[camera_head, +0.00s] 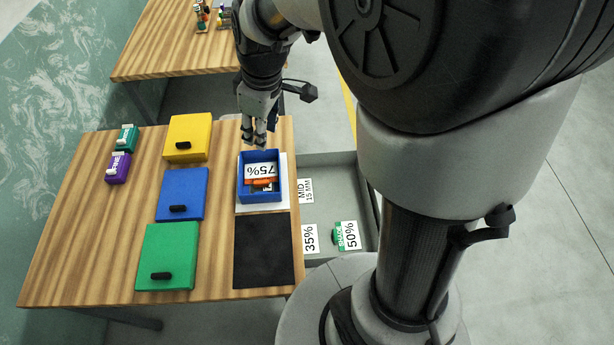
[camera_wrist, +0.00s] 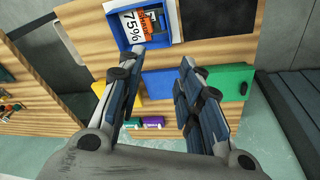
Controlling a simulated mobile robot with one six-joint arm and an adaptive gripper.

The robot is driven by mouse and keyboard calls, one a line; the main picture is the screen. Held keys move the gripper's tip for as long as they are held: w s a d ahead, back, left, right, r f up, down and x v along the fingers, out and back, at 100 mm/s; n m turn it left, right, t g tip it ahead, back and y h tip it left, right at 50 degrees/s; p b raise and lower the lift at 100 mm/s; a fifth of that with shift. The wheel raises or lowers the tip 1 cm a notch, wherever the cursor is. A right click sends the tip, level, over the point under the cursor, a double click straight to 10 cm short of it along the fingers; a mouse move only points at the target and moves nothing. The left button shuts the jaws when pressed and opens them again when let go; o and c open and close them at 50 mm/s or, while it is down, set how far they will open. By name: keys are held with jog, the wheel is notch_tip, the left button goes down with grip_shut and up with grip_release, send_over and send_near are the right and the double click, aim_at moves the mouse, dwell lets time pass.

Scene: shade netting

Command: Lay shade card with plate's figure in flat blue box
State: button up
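The open blue box (camera_head: 262,199) sits on a white mat at the table's right edge; it also shows in the wrist view (camera_wrist: 111,29). A white card reading 75% (camera_head: 261,170) lies inside it, also seen in the wrist view (camera_wrist: 130,28). An orange piece and dark-printed material show beside the card in the box. Cards reading 35% (camera_head: 310,238) and 50% (camera_head: 351,236) are in the grey tray right of the table. My gripper (camera_head: 256,143) is above the box's far side. In the wrist view its fingers (camera_wrist: 162,62) are spread and empty. I cannot identify the plate.
Yellow (camera_head: 187,136), blue (camera_head: 182,193) and green (camera_head: 167,255) panels with black handles lie on the table (camera_head: 90,235). A black mat (camera_head: 263,250) is in front of the box. Teal and purple blocks stand at left. The grey tray (camera_head: 338,163) also holds a MID card (camera_head: 306,191).

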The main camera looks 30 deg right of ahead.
jog(key=s+r+m+t, duration=0.1)
jog(key=s+r+m, duration=0.3)
jog(key=s, duration=0.6)
jog(key=s+r+m+t, duration=0.1)
jog(key=s+r+m, duration=0.3)
jog(key=s, duration=0.6)
jog(key=shift+s+d+t+h, duration=0.2)
jog(key=shift+s+t+h, duration=0.1)
jog(key=shift+s+h, duration=0.1)
